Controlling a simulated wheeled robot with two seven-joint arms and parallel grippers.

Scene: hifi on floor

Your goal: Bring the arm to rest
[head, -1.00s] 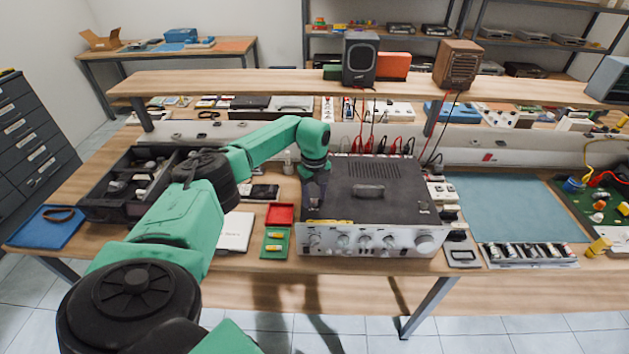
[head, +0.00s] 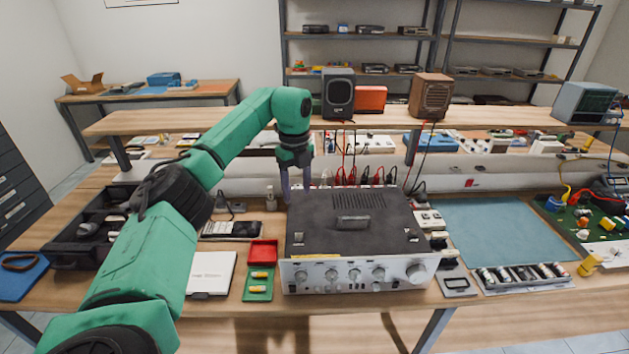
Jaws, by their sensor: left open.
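My left arm is green and black and reaches in from the lower left over the workbench (head: 215,330). My left gripper (head: 296,187) hangs down from the raised wrist, at the back left corner of the hi-fi amplifier (head: 320,230). Its fingers are spread, and I see nothing between them. The fingertips are partly lost against the dark amplifier edge, and I cannot tell whether they touch it. The amplifier has a black top and a silver front with knobs. My right gripper is out of view.
A shelf above the bench carries a black speaker (head: 338,95), a brown speaker (head: 431,96) and an oscilloscope (head: 584,103). The blue mat (head: 485,230) is clear.

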